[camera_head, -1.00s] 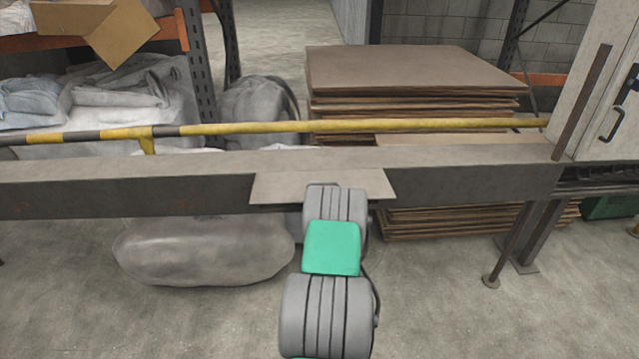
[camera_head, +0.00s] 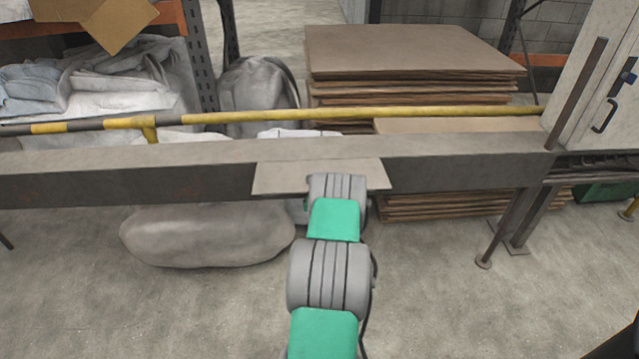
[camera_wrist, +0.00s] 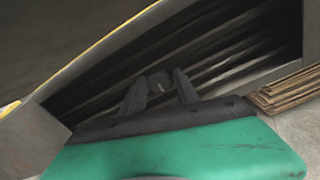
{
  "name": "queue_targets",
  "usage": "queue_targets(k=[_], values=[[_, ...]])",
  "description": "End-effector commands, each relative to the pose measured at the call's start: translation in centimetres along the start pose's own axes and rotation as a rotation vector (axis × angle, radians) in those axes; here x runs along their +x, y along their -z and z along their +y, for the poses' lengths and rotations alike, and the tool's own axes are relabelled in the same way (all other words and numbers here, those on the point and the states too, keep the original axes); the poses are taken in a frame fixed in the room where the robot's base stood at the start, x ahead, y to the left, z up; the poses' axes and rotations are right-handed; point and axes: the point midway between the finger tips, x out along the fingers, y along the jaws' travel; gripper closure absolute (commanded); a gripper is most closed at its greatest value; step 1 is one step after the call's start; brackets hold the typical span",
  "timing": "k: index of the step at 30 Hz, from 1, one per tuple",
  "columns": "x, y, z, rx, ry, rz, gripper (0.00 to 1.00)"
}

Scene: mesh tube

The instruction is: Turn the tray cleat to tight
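In the wrist view, my gripper (camera_wrist: 160,92) shows two dark fingers standing apart. A small grey rounded piece (camera_wrist: 160,80) sits beyond and between the fingertips; it may be the tray cleat, but it is too dark and small to read its turn. I cannot tell whether the fingers touch it. Behind it are the dark parallel bars of the tray (camera_wrist: 230,55), in shadow. In the head view, my arm reaches forward to the beam, and the gripper and cleat are hidden behind or under it.
A long grey beam (camera_head: 450,150) with a flat plate (camera_head: 275,177) crosses in front of my arm. A yellow rail (camera_head: 360,113) runs behind it. A pale cabinet (camera_head: 590,90) is at right.

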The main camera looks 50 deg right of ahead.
Motion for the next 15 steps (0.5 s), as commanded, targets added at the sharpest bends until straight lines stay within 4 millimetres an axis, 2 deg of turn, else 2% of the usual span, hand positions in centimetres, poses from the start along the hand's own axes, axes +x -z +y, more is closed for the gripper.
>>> queue_targets(k=[5, 12, 15], values=[[0.0, 0.0, 0.2, 0.000, -0.003, 0.001, 0.48], [-0.1, 0.0, 0.2, -0.001, -0.003, 0.001, 0.48], [-1.0, 0.1, 0.1, 0.000, -0.002, 0.002, 0.48]])
